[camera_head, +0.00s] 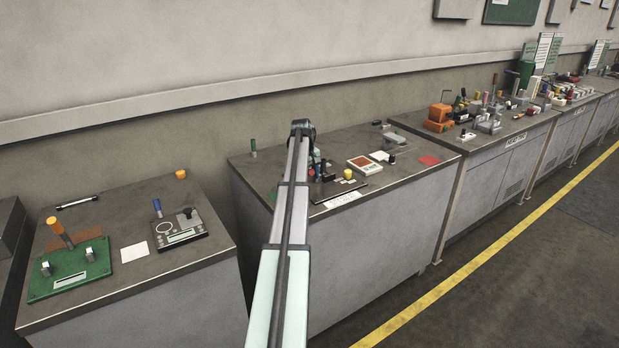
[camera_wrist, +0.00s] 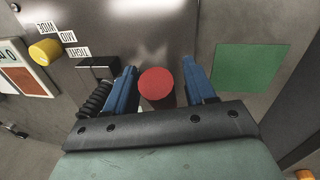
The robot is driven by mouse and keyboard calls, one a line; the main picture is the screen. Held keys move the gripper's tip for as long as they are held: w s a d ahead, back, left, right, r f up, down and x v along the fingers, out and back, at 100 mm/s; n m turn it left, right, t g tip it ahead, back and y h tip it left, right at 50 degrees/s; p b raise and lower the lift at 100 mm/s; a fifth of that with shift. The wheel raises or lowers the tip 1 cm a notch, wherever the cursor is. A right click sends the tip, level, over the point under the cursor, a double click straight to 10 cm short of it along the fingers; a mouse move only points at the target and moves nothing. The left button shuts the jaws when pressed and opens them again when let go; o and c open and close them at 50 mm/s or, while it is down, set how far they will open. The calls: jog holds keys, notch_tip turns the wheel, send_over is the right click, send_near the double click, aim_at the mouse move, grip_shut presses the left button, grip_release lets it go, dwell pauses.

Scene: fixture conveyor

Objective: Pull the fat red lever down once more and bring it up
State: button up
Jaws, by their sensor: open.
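The fat red lever shows in the wrist view as a round red end (camera_wrist: 157,83), seen from above, with a darker red side below it. My gripper (camera_wrist: 161,78) has its two blue fingers apart, one on each side of the lever. There is a visible gap on the right; on the left the gap looks small, and I cannot tell whether that finger touches.
A yellow knob (camera_wrist: 45,50) and a black block (camera_wrist: 97,66) stand by the WIDE, MID and TIGHT labels. A black coil lies close to the left finger. A green square (camera_wrist: 250,70) lies flat at right. A red-topped white box (camera_head: 365,165) sits nearby.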

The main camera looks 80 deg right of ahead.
jog(key=shift+f, duration=0.2)
jog(key=shift+c, duration=0.5)
grip_shut()
